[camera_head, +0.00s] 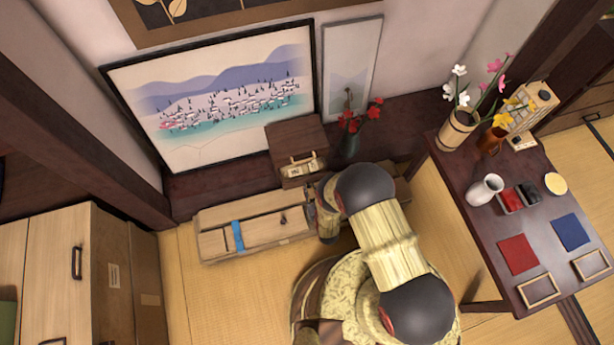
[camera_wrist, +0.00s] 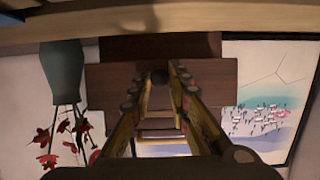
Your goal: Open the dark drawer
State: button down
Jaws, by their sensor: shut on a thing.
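A small dark wooden cabinet (camera_head: 295,134) stands on the alcove ledge, in front of the large framed picture. A pale piece with a handle-like bar (camera_head: 303,169) shows at its front; I cannot tell exactly what it is. In the wrist view, which is upside down, the dark wooden front (camera_wrist: 108,82) fills the middle. My gripper (camera_wrist: 160,78) reaches to it, with its two fingertips closed around a small dark round knob (camera_wrist: 159,77). How far the drawer stands out is hard to tell.
A dark vase with red flowers (camera_head: 349,145) stands close to the right of the cabinet. A low light-wood chest (camera_head: 217,219) sits on the floor before the ledge. A dark table (camera_head: 474,224) with several items is at right; a light cabinet (camera_head: 62,232) is at left.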

jog(key=s, duration=0.2)
jog(key=s+d, duration=0.1)
jog(key=s, duration=0.1)
jog(key=shift+s, duration=0.15)
jog(key=c, duration=1.7)
grip_release()
jog(key=shift+r, duration=5)
